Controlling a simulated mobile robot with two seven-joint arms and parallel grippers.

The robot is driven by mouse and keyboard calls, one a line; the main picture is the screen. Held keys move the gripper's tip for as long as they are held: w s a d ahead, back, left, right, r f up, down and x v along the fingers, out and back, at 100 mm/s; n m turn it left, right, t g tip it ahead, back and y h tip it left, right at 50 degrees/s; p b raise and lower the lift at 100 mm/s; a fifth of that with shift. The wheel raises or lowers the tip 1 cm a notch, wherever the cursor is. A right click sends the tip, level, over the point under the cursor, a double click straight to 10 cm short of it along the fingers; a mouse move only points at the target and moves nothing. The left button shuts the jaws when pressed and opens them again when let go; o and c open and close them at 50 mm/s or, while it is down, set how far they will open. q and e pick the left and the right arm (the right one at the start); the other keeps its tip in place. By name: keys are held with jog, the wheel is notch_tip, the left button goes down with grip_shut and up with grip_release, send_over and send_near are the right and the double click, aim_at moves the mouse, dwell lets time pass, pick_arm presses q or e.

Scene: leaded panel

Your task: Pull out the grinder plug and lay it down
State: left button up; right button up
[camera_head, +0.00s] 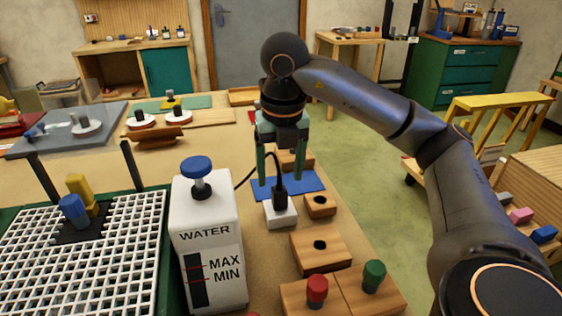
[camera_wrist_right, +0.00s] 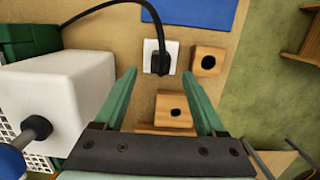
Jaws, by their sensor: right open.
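The black grinder plug (camera_head: 280,196) stands upright in a white socket block (camera_head: 282,217) on the bench. Its black cord (camera_head: 246,177) arches away left behind the white water tank. In the right wrist view the plug (camera_wrist_right: 161,63) sits in the socket (camera_wrist_right: 150,56), just beyond and between my fingertips. My right gripper (camera_head: 281,181) is open, pointing down above the socket, with one finger to each side of the plug. It also shows in the wrist view (camera_wrist_right: 160,74), and nothing is held. My left gripper is not in view.
The water tank (camera_head: 205,235) with a blue knob stands close left of the socket. Wooden blocks with holes (camera_head: 320,205) (camera_head: 319,250) stand to the right and in front. A blue mat (camera_head: 309,183) lies behind. The white grid (camera_head: 125,235) is further left.

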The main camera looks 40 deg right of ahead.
aim_at(279, 189)
jog(key=f, duration=0.6)
jog(key=shift+w+d+f+b, duration=0.25)
jog(key=shift+w+f+b, duration=0.05)
jog(key=shift+w+f, duration=0.1)
jog(key=shift+c, duration=0.3)
grip_shut()
dwell(0.4)
jog(key=shift+r, duration=0.1)
